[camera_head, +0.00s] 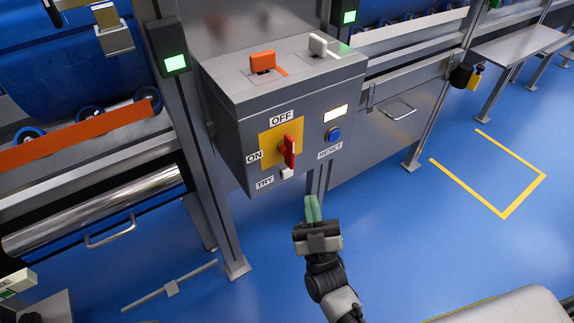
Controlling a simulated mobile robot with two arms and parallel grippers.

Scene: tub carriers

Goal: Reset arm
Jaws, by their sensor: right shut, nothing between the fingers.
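My right gripper (313,209) is in the lower middle of the head view, below a grey control box (222,125). Its green-tipped fingers are shut together with nothing between them. The gripper appears apart from the box. The box face carries a red rotary handle (289,151) on a yellow plate, with OFF above and ON at the left. A blue button (333,134) sits above the RESET label, under a lit window. A small white TRY button (287,173) is below the handle. My left gripper is not in view.
On the box top are an orange lever (262,62) and a white lever (318,44). Steel frames and a roller (100,212) stand at the left. A metal bench (520,45) is at the upper right. Blue floor with a yellow marking (524,191) is open at the right.

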